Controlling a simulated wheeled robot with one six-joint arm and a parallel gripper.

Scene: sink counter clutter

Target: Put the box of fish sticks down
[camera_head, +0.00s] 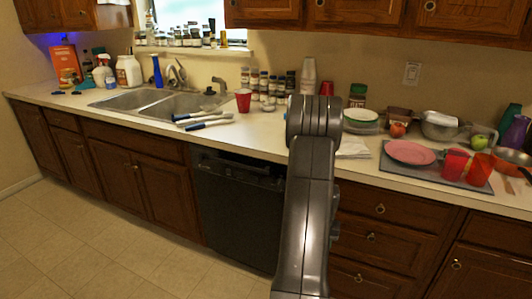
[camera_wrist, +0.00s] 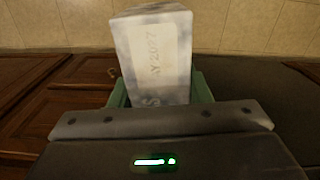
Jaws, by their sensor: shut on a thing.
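A pale grey-white box (camera_wrist: 158,50) is between the two green fingers of my gripper (camera_wrist: 160,92) in the wrist view. One face carries a faded printed label that seems to read "MAY 2022". I take it to be the box of fish sticks. The gripper is shut on it, and the box sticks out beyond the fingers. In the head view my arm rises in the middle, in front of the counter (camera_head: 262,134), and hides the gripper and the box.
A double sink (camera_head: 182,106) is left of centre. A dark mat (camera_head: 450,172) on the right bears a pink plate (camera_head: 409,152) and a red container. The counter just left of my arm is fairly clear.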

